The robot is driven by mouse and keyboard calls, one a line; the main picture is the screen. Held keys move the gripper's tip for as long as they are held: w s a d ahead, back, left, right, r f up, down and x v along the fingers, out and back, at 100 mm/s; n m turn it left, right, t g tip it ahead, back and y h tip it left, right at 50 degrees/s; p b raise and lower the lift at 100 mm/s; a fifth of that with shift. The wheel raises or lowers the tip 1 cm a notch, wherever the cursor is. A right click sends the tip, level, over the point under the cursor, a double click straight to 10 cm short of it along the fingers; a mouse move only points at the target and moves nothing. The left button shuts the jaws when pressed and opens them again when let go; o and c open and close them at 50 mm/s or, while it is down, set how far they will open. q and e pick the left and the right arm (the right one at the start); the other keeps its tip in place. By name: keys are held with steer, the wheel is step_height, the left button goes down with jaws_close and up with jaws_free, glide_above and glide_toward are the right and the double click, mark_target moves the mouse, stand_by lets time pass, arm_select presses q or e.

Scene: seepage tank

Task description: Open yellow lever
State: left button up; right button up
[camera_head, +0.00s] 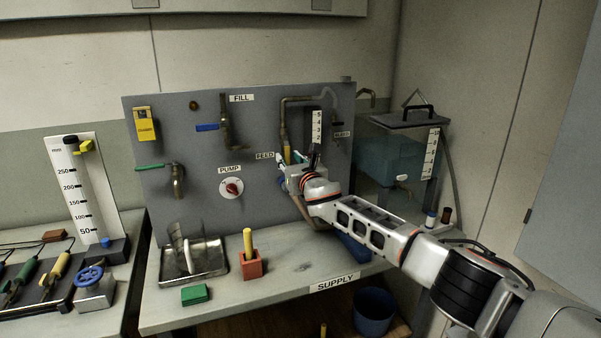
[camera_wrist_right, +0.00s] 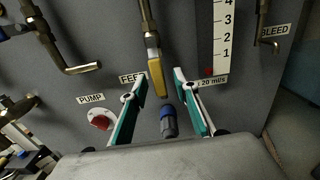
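The yellow lever (camera_wrist_right: 157,78) hangs straight down from a brass pipe on the grey panel, beside the FEED label. In the head view a bit of the yellow lever (camera_head: 287,154) shows just above my right gripper (camera_head: 291,163). In the right wrist view my right gripper (camera_wrist_right: 161,80) is open, with its two green-and-white fingers apart. The lever appears between the fingertips, with a gap on either side. Whether the fingers reach around it in depth is hard to tell. My left gripper is not in view.
A blue-capped fitting (camera_wrist_right: 168,122) sits below the lever, between the fingers in the picture. A flow scale (camera_wrist_right: 208,45) is right of the lever, and the red PUMP knob (camera_head: 231,188) is left. A water tank (camera_head: 395,155) stands right of the panel.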

steer(key=v, duration=1)
steer(key=shift+s, duration=0.2)
steer(key=shift+d, duration=0.1)
